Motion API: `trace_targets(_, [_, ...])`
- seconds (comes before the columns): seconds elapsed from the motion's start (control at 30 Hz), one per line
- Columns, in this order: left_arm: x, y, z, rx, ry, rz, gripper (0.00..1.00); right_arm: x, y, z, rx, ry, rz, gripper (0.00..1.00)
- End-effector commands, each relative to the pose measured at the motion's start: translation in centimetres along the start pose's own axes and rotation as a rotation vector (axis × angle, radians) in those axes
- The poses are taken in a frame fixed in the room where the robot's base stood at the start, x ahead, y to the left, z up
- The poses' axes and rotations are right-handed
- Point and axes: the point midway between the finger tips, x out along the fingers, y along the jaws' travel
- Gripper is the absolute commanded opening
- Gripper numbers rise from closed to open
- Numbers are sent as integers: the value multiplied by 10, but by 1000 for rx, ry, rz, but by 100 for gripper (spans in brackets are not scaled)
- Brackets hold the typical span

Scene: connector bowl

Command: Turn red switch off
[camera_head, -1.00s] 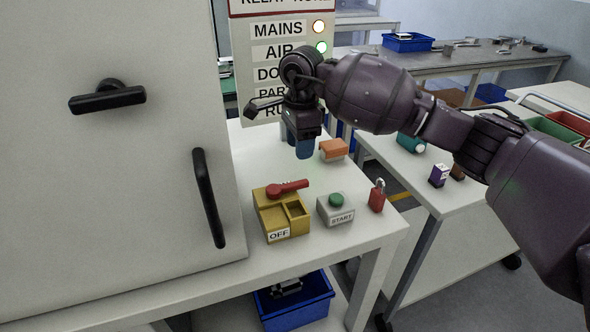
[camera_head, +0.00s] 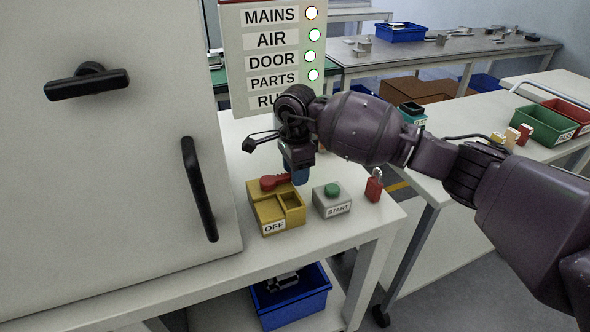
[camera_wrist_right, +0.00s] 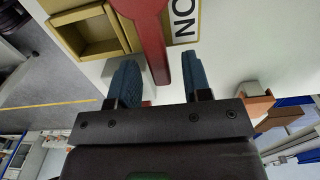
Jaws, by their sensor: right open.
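The red switch lever (camera_head: 275,182) sits on a yellow box (camera_head: 270,212) with an OFF label (camera_head: 275,227) at its front. The lever points right, away from the OFF label. My left gripper is not in view.
A grey START box (camera_head: 333,199) with a green button and a red padlock (camera_head: 374,186) stand just right of the switch. A grey cabinet (camera_head: 110,180) with black handles is at left. A sign with lit lamps (camera_head: 275,55) is behind my right arm.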

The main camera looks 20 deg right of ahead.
Motion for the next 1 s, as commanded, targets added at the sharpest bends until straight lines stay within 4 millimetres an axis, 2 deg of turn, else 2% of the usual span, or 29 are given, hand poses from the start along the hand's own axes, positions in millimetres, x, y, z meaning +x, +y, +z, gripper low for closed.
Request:
trace_targets(0.23, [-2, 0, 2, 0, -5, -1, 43, 0, 0, 0, 0, 0, -1, 45])
trace_targets(0.53, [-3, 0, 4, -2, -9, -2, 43, 0, 0, 0, 0, -1, -1, 0])
trace_targets(1.0, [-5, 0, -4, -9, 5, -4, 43, -3, 3, 0, 43, -1, -5, 0])
